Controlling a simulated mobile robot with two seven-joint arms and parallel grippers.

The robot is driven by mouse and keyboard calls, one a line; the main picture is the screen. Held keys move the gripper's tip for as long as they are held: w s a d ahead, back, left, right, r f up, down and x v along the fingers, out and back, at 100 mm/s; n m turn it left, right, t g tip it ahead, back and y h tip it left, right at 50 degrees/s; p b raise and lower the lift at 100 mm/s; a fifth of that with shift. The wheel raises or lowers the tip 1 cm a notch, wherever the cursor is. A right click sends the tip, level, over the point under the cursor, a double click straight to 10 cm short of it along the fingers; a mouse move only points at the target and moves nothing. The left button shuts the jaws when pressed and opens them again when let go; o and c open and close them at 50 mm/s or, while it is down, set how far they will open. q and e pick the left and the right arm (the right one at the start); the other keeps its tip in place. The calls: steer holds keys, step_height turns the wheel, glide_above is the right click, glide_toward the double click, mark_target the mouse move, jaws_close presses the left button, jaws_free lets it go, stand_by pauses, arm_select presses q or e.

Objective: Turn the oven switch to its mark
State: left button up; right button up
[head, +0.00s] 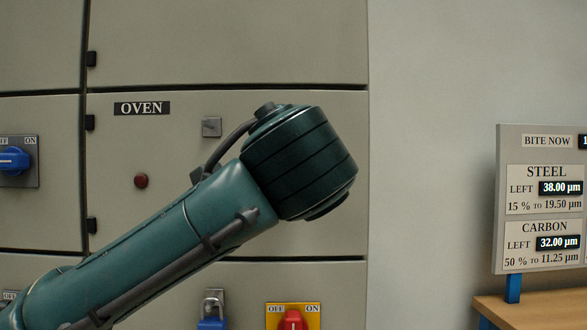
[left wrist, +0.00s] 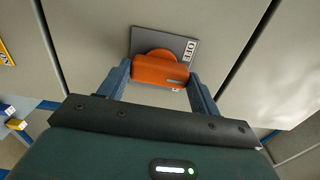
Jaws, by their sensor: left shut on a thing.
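The oven switch (left wrist: 158,72) shows in the left wrist view as an orange handle on a round base, mounted on a grey plate (left wrist: 143,38). An OFF label (left wrist: 190,50) is on the plate at the handle's upper right. My left gripper (left wrist: 160,75) has its two fingers at opposite ends of the handle, shut on it. In the head view my left arm crosses the cabinet door under the OVEN label (head: 141,108) and hides the switch and gripper. The ON side and the target mark cannot be made out. My right gripper is out of view.
A blue switch (head: 14,161) is on the cabinet at the left. A padlock (head: 212,310) and a red switch (head: 292,320) on a yellow plate sit below my arm. A sign board (head: 510,240) stands over a wooden table (head: 530,309) at right. Bare wall lies between.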

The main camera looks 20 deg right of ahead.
arm_select(q)
steer(key=shift+n, duration=0.3)
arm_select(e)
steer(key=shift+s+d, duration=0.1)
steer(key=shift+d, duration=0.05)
arm_select(q)
steer(key=o, duration=1)
